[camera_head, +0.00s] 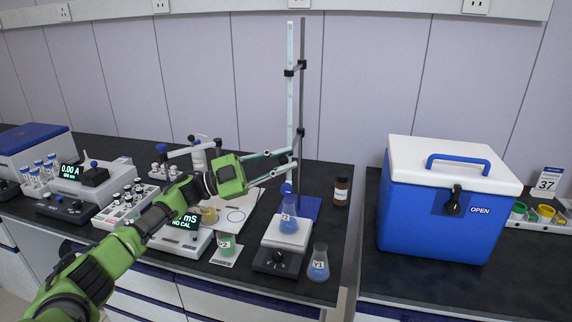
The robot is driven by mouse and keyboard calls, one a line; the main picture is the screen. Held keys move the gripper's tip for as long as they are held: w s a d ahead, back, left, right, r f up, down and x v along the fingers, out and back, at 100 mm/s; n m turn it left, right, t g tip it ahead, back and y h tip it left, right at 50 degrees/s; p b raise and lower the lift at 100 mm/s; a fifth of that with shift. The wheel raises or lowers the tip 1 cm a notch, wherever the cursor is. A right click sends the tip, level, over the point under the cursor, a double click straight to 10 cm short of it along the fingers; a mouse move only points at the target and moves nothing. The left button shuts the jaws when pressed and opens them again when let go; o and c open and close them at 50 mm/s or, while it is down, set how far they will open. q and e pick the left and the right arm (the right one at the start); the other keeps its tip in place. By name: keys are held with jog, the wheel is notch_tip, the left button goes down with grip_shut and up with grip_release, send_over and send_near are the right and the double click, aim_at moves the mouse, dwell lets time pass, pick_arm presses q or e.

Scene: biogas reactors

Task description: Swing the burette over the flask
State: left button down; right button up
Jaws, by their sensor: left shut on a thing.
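The burette (290,100) is a tall, clear upright tube clamped to a dark stand rod (301,90) on a blue base (310,207). A flask with blue liquid (289,216) stands on a white-topped stirrer (288,236), in front of the stand. The burette's lower end shows close above this flask's mouth; how well they line up in depth I cannot tell. My left gripper (281,159) reaches in from the left and is shut on the burette's lower part. The fingers partly hide the grip. My right gripper is not in view.
A second blue flask (318,263) stands right of the stirrer near the bench's front edge. A brown bottle (341,191) stands right of the stand.

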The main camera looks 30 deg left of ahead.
pick_arm(q)
jog(key=shift+f, duration=0.35)
jog(key=c, duration=2)
grip_release()
jog(key=shift+o, duration=0.5)
jog(key=shift+a, duration=0.1)
jog(key=shift+r, duration=0.15)
jog(key=v, duration=1.2)
